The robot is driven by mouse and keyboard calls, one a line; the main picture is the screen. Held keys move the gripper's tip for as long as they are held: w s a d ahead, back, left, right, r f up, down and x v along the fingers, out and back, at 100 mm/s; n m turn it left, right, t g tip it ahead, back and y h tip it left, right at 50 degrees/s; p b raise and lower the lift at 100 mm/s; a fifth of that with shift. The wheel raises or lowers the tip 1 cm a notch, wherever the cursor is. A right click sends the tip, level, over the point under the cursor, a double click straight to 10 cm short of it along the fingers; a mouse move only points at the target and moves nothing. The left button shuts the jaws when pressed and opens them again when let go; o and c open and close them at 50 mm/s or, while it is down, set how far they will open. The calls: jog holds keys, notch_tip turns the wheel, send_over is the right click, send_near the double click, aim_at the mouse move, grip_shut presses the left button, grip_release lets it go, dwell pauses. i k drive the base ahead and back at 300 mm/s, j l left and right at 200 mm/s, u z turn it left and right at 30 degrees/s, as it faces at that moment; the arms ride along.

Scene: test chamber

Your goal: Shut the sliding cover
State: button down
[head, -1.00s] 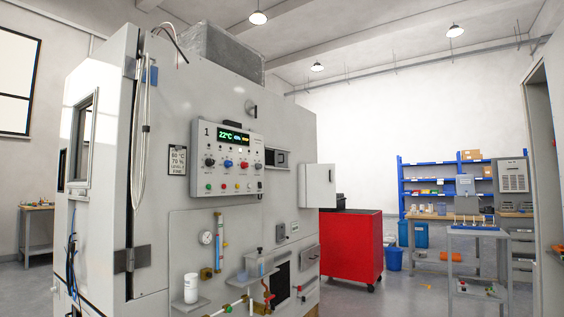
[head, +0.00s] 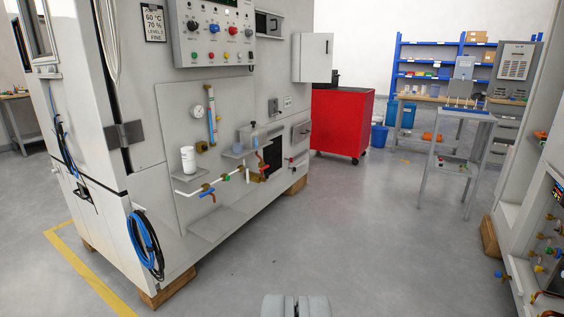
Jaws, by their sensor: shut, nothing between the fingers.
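My gripper (head: 296,306) shows at the bottom edge of the head view, shut and empty, over open floor and apart from the large grey chamber (head: 225,225). I cannot tell for sure which part is the sliding cover. A small framed port (head: 268,24) with a dark opening sits on the chamber's front, right of the control panel (head: 214,36). Lower down there is a dark rectangular opening (head: 273,158) behind small valves and pipes. A grey panel with a red-tipped handle (head: 301,131) is to its right. My gripper touches none of these.
A small wall box (head: 312,57) juts from the chamber's right side. A red cabinet (head: 342,122) stands behind it. A shelf with a white bottle (head: 188,160) and pipes stick out in front. Another unit (head: 540,215) stands at right; the floor between is clear.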

aim_at(273, 24)
jog(key=i, duration=3.6)
